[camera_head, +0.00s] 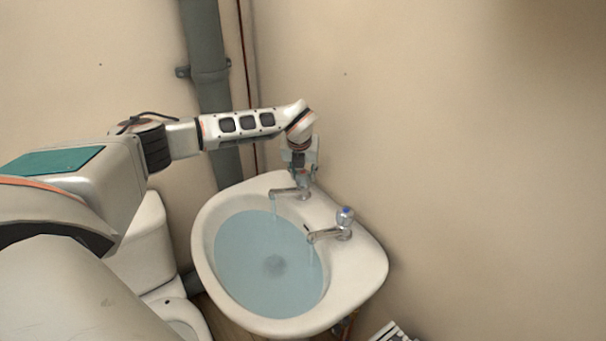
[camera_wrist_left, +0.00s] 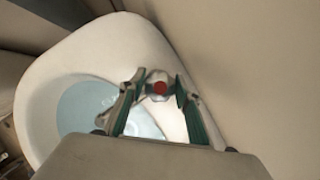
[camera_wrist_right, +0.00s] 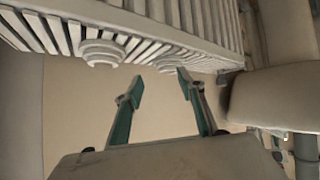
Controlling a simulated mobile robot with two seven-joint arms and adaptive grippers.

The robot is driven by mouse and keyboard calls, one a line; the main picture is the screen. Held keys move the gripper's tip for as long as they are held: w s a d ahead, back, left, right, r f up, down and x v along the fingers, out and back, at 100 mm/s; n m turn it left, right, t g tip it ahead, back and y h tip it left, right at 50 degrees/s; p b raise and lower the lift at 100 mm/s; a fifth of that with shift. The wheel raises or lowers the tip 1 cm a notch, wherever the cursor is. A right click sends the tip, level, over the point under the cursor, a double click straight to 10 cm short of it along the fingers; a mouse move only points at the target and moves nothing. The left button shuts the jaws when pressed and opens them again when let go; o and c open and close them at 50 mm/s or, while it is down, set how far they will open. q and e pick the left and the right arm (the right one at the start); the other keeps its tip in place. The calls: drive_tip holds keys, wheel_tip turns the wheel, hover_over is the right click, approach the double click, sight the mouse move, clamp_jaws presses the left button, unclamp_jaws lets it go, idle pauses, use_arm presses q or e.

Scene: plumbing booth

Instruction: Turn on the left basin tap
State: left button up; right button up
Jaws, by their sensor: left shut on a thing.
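The left basin tap (camera_head: 285,193) is chrome and stands at the back of the white basin (camera_head: 352,287). Its handle with a red dot (camera_wrist_left: 159,88) shows in the left wrist view. My left gripper (camera_head: 302,178) reaches down from above and is shut on this handle, one finger on each side. A thin stream of water falls from the left tap's spout. The right basin tap (camera_head: 335,230), with a blue-topped handle, also has a thin stream below its spout. My right gripper (camera_wrist_left: 159,82) does not show there; in the right wrist view my right gripper (camera_wrist_right: 158,88) is open and empty.
Bluish water (camera_head: 262,245) fills much of the basin. A grey pipe (camera_head: 205,50) runs down the wall behind my left arm. A white toilet (camera_head: 145,240) stands left of the basin. A white slatted radiator (camera_wrist_right: 150,35) is beyond my right gripper.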

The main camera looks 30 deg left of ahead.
use_arm(q)
drive_tip(key=shift+w+n+y, duration=0.1)
drive_tip(key=shift+n+y, duration=0.4)
drive_tip(key=shift+n, duration=0.7)
use_arm(e)
drive_tip(key=shift+a, duration=0.4)
use_arm(q)
drive_tip(key=shift+r, duration=0.1)
use_arm(e)
drive_tip(key=shift+d, duration=0.15)
use_arm(q)
drive_tip(key=o, duration=1.1)
use_arm(e)
drive_tip(key=shift+r, duration=0.1)
use_arm(q)
drive_tip(key=v, duration=1.2)
drive_tip(key=shift+w, duration=0.15)
